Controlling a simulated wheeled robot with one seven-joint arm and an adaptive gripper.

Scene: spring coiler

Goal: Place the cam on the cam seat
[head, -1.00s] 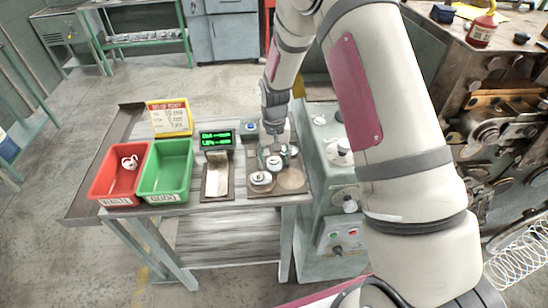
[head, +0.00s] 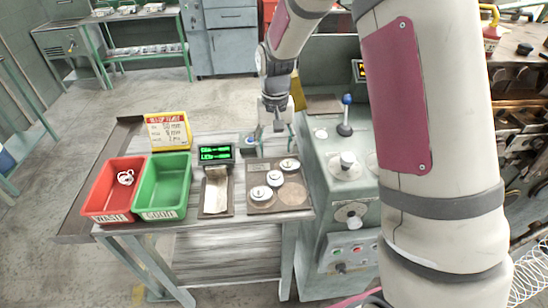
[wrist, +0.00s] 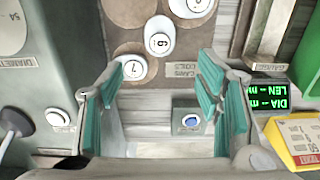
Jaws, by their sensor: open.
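Several white numbered cams sit on a brown tray (head: 259,168): one at the back right (head: 290,165), a middle one (head: 274,179) and a front one (head: 261,193). In the wrist view the cam marked 7 (wrist: 134,68) is nearest my gripper, with another numbered cam (wrist: 158,43) beyond it. My gripper (head: 277,138) is open and empty, above the table's back end behind the tray; its teal fingers (wrist: 158,100) stand wide apart. A small pale disc (head: 320,133) lies on the green machine's top; I cannot tell whether it is the cam seat.
The green machine (head: 330,190) with knobs and a blue-topped lever (head: 346,115) stands right of the table. A blue button box (wrist: 188,121) is below my fingers. A display (head: 216,153), a green bin (head: 163,185) and a red bin (head: 113,190) are left.

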